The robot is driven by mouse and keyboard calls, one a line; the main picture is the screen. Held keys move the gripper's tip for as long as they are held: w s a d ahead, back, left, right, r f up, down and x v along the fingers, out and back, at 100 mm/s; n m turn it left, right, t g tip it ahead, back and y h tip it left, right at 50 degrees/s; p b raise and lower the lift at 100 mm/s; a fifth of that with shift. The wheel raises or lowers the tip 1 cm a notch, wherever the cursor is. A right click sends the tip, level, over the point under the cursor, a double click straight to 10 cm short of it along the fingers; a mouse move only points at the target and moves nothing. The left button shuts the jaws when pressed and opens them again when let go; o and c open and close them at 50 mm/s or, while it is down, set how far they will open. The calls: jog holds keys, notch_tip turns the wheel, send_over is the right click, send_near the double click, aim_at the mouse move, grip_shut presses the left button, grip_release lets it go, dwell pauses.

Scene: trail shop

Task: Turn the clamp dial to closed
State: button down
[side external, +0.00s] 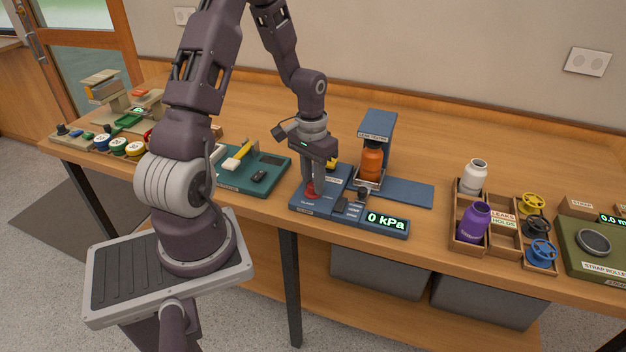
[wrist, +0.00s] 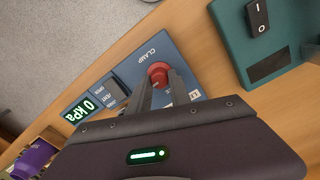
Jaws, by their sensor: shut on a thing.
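The clamp dial (side external: 311,194) is a red knob on the blue leak tester (side external: 340,199). In the wrist view the dial (wrist: 158,70) sits on the blue panel by the word CLAMP. My gripper (side external: 309,184) points down over it and is shut on the dial; the fingers (wrist: 159,82) lie on either side of the knob in the wrist view. The dial's setting cannot be read, as the fingers cover part of it. An orange bottle (side external: 371,163) stands upright in the tester's bay, under the LEAK TESTER head (side external: 378,125).
The tester's display (side external: 387,221) reads 0 kPa. A teal station (side external: 255,172) with a black switch lies to the left. To the right are a wooden tray (side external: 505,243) with a white bottle (side external: 474,176), a purple bottle (side external: 473,222) and several valve wheels (side external: 538,228).

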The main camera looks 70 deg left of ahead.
aim_at(312, 184)
jog(key=shift+m, duration=0.4)
jog(key=c, duration=1.2)
grip_release()
jog(key=shift+r, duration=0.1)
notch_tip(312, 184, up, 6)
jog(key=shift+a, duration=0.1)
jog(key=shift+r, duration=0.5)
